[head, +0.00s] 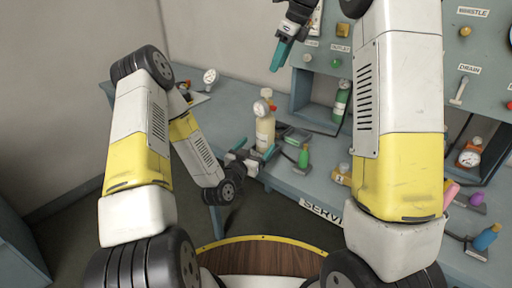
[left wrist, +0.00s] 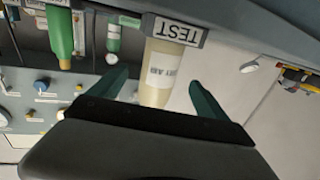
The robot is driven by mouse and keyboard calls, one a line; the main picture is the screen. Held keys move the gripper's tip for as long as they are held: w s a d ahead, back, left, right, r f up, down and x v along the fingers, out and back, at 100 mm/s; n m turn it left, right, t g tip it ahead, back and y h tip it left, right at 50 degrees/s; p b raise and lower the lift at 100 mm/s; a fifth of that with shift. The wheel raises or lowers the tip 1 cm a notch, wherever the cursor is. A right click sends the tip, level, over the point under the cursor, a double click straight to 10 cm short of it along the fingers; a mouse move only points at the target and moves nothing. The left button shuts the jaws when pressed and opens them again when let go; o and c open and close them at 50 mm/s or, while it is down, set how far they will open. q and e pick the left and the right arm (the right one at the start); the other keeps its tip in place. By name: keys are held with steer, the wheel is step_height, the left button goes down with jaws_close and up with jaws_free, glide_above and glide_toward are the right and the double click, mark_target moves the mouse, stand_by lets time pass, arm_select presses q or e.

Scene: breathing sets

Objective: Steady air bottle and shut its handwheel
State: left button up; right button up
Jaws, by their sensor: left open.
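The air bottle (head: 265,134) is cream, with a white label, and stands upright at the bench's front edge. My left gripper (head: 254,148) is open at the lower part of the bottle. In the left wrist view, which is upside down, the bottle (left wrist: 158,72) shows between the two spread teal fingers (left wrist: 157,92), with gaps on both sides. The handwheel is out of that view. My right gripper (head: 279,54) is raised above and right of the bottle; its finger opening is unclear.
A TEST plate (left wrist: 174,31) is on the bench edge by the bottle. A panel with knobs and gauges rises at the right. A white gauge (head: 210,76) stands at the back left.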

mark_target(265, 135)
arm_select(q)
steer(key=x, duration=0.7)
steer(key=shift+w+d, duration=0.15)
steer(key=shift+w, duration=0.2)
